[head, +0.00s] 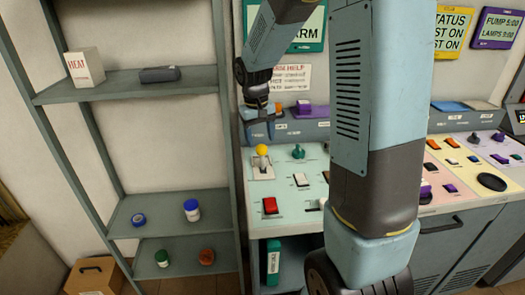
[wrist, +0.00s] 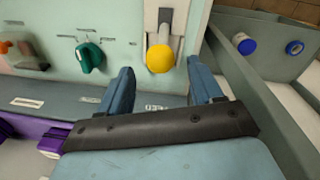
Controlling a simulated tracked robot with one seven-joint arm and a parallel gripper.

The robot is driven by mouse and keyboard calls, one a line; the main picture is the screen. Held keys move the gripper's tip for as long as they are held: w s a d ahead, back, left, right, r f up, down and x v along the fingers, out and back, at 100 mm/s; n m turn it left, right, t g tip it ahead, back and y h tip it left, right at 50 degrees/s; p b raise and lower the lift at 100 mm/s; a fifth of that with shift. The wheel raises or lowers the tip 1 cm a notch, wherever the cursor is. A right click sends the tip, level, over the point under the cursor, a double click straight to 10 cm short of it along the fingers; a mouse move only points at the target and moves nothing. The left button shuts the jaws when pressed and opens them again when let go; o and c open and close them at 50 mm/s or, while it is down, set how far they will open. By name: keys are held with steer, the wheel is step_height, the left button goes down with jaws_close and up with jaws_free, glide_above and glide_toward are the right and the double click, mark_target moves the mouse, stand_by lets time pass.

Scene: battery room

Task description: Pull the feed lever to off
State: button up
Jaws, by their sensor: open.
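A lever with a yellow ball knob (head: 262,150) stands in a pale slotted plate on the light green part of the console. In the wrist view the yellow knob (wrist: 161,59) lies just beyond the gap between my fingertips, with its grey shaft above it in the picture. My gripper (head: 258,116) is open and empty, above and behind the knob; its two blue fingers (wrist: 160,80) are spread and do not appear to touch it. I cannot read a label that names the feed lever.
A green knob (head: 299,152) sits right of the lever, also in the wrist view (wrist: 90,56). A white switch (head: 301,180) and a red switch (head: 270,205) are nearer the front. A grey shelf (head: 190,83) stands left of the console. My arm hides part of the panel.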

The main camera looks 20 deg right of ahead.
mark_target(262, 145)
steer(key=shift+d+f, duration=0.15)
steer(key=shift+f, duration=1.25)
steer(key=shift+d+f, duration=0.15)
steer(key=shift+f, duration=1.25)
steer(key=shift+c, duration=0.5)
jaws_close()
steer(key=shift+d, duration=0.1)
